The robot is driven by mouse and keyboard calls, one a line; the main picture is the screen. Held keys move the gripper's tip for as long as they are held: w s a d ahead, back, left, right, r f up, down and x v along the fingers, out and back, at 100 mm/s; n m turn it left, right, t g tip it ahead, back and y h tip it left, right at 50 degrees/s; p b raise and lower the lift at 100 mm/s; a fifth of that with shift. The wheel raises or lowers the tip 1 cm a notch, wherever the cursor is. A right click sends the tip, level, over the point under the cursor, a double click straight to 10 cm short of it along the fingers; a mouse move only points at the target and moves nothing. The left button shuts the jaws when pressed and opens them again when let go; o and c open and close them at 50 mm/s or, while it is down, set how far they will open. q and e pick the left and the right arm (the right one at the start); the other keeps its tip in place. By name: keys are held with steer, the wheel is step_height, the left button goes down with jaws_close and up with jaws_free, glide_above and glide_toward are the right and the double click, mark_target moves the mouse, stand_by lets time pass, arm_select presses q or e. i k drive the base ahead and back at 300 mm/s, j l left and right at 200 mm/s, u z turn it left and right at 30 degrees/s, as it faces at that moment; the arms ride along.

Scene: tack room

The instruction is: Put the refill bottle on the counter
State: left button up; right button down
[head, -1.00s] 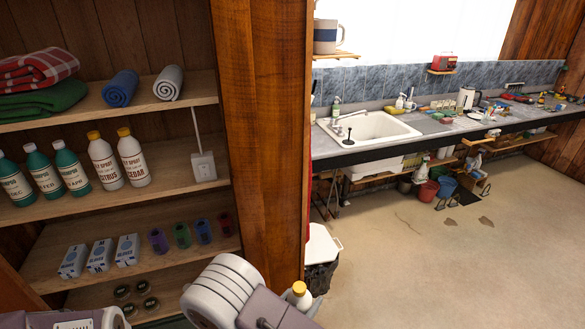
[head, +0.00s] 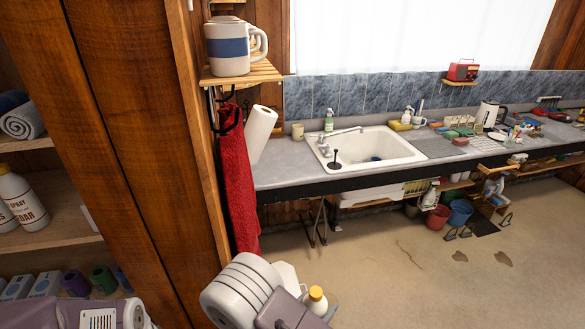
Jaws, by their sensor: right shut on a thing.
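The refill bottle (head: 316,300), white with a yellow cap, shows at the bottom centre in the head view. My right gripper (head: 308,309) is shut on it; my own wrist hides much of the fingers and the bottle's lower part. The counter (head: 285,169) is a long grey top with a dark front edge, beyond and above the bottle in the picture. A bare strip shows left of its white sink (head: 400,152). The bottle is well apart from the counter. My left gripper is not in view; only part of that arm shows at the bottom left.
A wooden cupboard side (head: 130,140) stands close on the left, with shelves behind it. A red towel (head: 238,190) hangs beside it, under a mug (head: 228,47) on a small shelf. A paper roll (head: 261,133) and a cup (head: 297,132) stand on the counter. Open floor lies right.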

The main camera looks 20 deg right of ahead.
mark_target(262, 169)
steer(key=i+l, duration=0.1)
steer(key=l, duration=0.3)
steer(key=i+l, duration=0.1)
steer(key=l, duration=0.3)
steer(key=i+l, duration=0.1)
steer(key=l, duration=0.25)
steer(key=i+l, duration=0.15)
steer(key=l, duration=0.25)
steer(key=i+l, duration=0.1)
steer(key=l, duration=0.3)
steer(key=i+l, duration=0.1)
steer(key=l, duration=0.3)
steer(key=i+j, duration=0.1)
steer(key=i, duration=1.15)
